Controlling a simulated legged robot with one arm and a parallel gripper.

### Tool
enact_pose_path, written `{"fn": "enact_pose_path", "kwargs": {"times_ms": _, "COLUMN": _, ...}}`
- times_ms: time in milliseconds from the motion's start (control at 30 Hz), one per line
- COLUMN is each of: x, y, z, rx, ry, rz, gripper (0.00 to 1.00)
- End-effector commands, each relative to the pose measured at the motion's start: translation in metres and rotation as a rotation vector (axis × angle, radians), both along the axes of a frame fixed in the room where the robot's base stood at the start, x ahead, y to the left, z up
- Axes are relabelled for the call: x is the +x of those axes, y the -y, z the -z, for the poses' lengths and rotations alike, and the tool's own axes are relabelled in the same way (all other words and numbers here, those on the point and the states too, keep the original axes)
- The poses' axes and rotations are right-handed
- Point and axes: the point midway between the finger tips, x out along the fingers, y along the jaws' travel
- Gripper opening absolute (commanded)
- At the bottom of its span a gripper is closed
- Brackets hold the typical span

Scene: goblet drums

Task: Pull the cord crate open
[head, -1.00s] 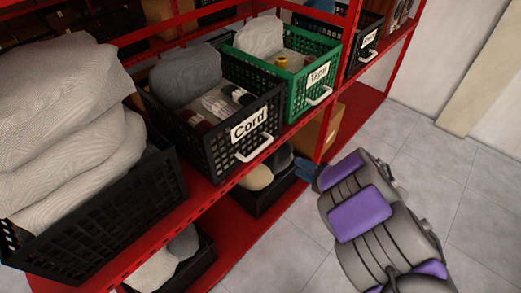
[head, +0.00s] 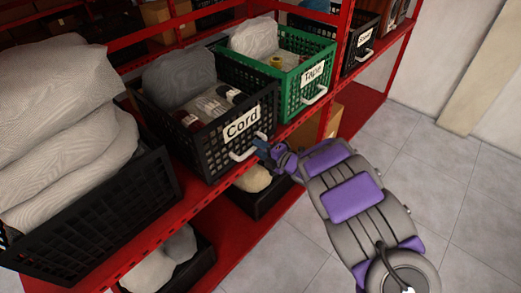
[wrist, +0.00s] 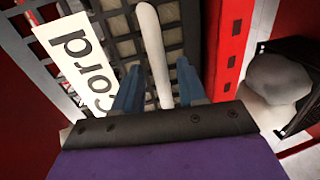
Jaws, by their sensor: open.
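The cord crate (head: 207,152) is a black lattice crate on the red shelf, with a white "Cord" label (head: 241,124) and a white handle (head: 240,155) on its front. It holds a grey bundle and several spools. In the wrist view the white handle (wrist: 153,50) runs between the two blue fingers of my gripper (wrist: 157,88), with the label (wrist: 80,55) to the left. My gripper (head: 262,148) is open at the handle's right end in the head view. One finger lies on each side of the handle; contact cannot be told.
The green tape crate (head: 300,97) stands right of the cord crate. A black crate with grey sacks (head: 100,215) stands to the left. The red shelf edge (head: 150,243) runs below, with a lower black crate (head: 262,203) beneath. Tiled floor (head: 440,170) is clear at right.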

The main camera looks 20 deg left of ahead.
Motion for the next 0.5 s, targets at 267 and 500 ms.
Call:
{"fn": "enact_pose_path", "kwargs": {"times_ms": 267, "x": 0.001, "y": -0.006, "z": 0.0, "rx": 0.003, "ry": 0.0, "rz": -0.006, "gripper": 0.41}}
{"fn": "enact_pose_path", "kwargs": {"times_ms": 500, "x": 0.001, "y": -0.001, "z": -0.001, "rx": 0.007, "ry": 0.001, "rz": -0.005, "gripper": 0.24}}
